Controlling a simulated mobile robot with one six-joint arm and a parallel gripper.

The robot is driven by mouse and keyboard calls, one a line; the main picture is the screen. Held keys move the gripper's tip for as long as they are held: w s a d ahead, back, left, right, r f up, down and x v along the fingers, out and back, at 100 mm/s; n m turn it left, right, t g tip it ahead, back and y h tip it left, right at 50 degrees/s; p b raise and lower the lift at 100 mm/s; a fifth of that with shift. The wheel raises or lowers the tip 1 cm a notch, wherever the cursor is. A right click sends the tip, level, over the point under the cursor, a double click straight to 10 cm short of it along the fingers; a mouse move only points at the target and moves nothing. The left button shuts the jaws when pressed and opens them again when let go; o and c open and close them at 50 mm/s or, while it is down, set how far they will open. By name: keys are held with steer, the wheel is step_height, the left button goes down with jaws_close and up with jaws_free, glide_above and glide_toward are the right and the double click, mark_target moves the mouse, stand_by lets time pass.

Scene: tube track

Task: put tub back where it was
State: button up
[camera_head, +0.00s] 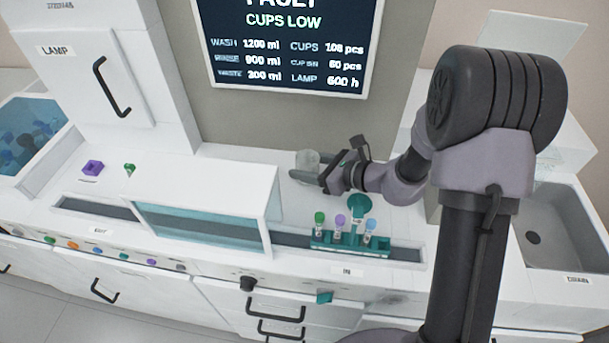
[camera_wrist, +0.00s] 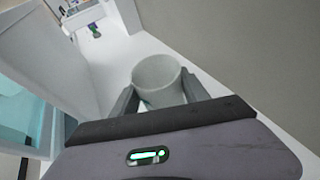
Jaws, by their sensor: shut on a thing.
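The tub (camera_head: 307,161) is a small pale, round, open-topped cup near the back of the white counter, below the screen. It also shows in the wrist view (camera_wrist: 158,80), upright between the two dark fingers. My gripper (camera_head: 313,173) is shut on the tub, with one finger on each side. The tub looks empty from above. Whether its base touches the counter or hangs a little above it, I cannot tell. The fingers hide part of its lower sides.
A white housing with a teal window (camera_head: 200,222) stands left of my gripper. A teal rack (camera_head: 350,240) with several capped tubes is in front, beside a teal funnel-like piece (camera_head: 359,206). A screen (camera_head: 285,45) hangs behind. A sink (camera_head: 560,235) is at right. Purple (camera_head: 92,168) and green (camera_head: 129,169) pieces lie left.

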step_height(320, 180, down, 2)
steer(key=shift+f, duration=0.1)
steer(key=shift+f+b, duration=0.15)
steer(key=shift+b, duration=0.25)
steer(key=o, duration=1.4)
steer(key=shift+r+p, duration=0.35)
steer(key=shift+p, duration=0.05)
steer(key=p+v, duration=0.3)
steer(key=v, duration=0.8)
steer(key=shift+s+d, duration=0.3)
steer(key=shift+d, duration=0.05)
